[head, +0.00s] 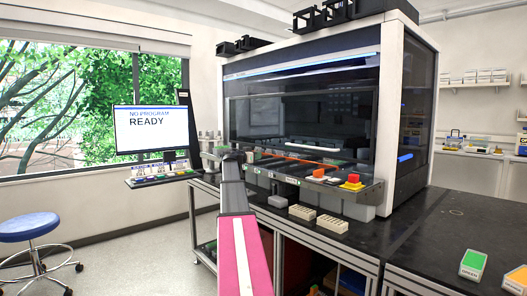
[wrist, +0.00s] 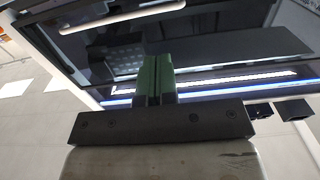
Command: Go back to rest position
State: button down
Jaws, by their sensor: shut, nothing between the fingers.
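My gripper shows in the wrist view (wrist: 156,75) with its two green fingers pressed together and nothing between them. In the head view my arm reaches from the bottom up to the front of a big machine, and my gripper (head: 222,150) is small and partly hidden at its end, near the machine's left front. The machine (head: 408,90) is a large white-framed cabinet with dark glass, standing on a black bench. In the wrist view its dark glass front (wrist: 215,45) and a lit strip lie beyond the fingers.
Two pale racks (head: 332,223) sit on the black bench (head: 420,240). A green-topped box (head: 473,264) is at right. A blue stool (head: 28,226) is at lower left. The floor between looks clear.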

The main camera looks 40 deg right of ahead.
jog(key=s+a+f+n+y, duration=0.2)
jog(key=a+f+n+y, duration=0.1)
jog(key=a+f, duration=0.75)
jog(key=s+a+f+n+t+y, duration=0.1)
jog(key=s+a+f+n+y, duration=0.2)
jog(key=a+f, duration=0.75)
jog(key=s+a+f+n+y, duration=0.2)
jog(key=a+f+n+y, duration=0.1)
jog(key=a+f, duration=0.8)
jog(key=s+a+f+n+g+y, duration=0.1)
jog(key=s+a+f+n+y, duration=0.3)
jog(key=s+a+f, duration=0.6)
jog(key=s+a+f+n+g+y, duration=0.1)
jog(key=s+a+f+n+y, duration=0.3)
jog(key=s+a+f, duration=0.6)
jog(key=s+a, duration=0.1)
jog(key=a, duration=0.4)
jog(key=shift+g+y, duration=0.3)
jog(key=shift+y, duration=0.1)
